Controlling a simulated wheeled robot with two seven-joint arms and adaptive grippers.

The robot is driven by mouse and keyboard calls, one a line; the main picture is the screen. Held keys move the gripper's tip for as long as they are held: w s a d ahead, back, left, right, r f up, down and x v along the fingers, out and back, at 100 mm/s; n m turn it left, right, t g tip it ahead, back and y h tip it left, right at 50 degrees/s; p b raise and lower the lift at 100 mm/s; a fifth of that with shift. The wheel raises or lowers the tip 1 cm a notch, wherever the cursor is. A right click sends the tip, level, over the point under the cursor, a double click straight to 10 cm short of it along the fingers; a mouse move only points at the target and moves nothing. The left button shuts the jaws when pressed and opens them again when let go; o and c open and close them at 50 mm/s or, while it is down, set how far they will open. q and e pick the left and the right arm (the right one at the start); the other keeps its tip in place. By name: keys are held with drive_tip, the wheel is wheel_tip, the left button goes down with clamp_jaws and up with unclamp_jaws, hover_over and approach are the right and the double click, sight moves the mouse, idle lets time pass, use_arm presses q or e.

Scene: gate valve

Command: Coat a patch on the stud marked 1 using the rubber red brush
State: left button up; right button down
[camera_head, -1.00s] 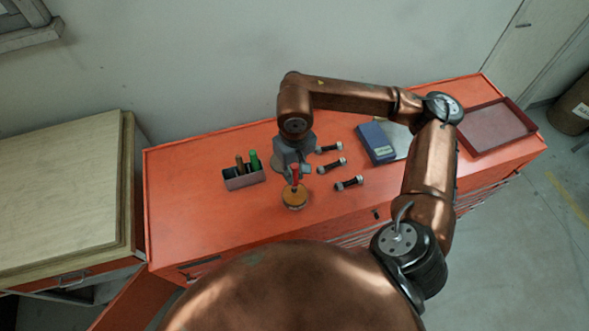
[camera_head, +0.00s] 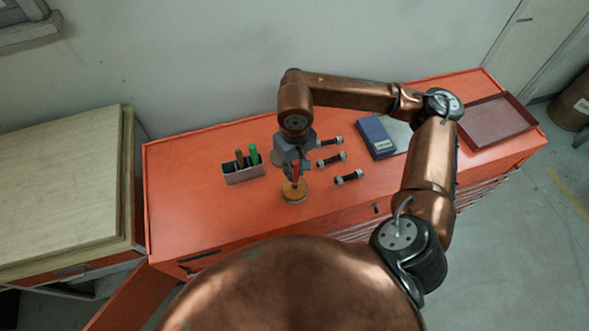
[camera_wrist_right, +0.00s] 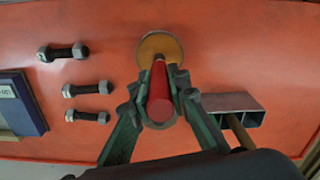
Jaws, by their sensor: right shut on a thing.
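The red brush (camera_head: 296,173) stands about upright at the round amber-topped tin (camera_head: 294,191); its lower end is hidden. My right gripper (camera_head: 294,168) is shut on its red handle, and the handle (camera_wrist_right: 160,98) shows between the fingers in the wrist view. The tin also shows there (camera_wrist_right: 158,44). Three dark studs with pale metal ends lie to the right of the tin: a far one (camera_head: 330,141), a middle one (camera_head: 332,160) and a near one (camera_head: 349,177). I cannot read any number on them. My left gripper is not in view.
A small grey holder (camera_head: 243,175) with a brown and a green handle stands left of the tin. A blue box (camera_head: 376,137) lies right of the studs. A dark red tray (camera_head: 497,125) is at the far right. The orange top (camera_head: 190,205) is clear at left.

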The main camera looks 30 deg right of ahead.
sight(294, 162)
drive_tip(key=shift+f+b, duration=0.45)
drive_tip(key=shift+b, duration=0.05)
idle(0.3)
drive_tip(key=shift+f+b, duration=0.1)
drive_tip(key=shift+b, duration=0.35)
idle(2.1)
drive_tip(key=shift+r+p, duration=1.2)
drive_tip(key=shift+r, duration=2.4)
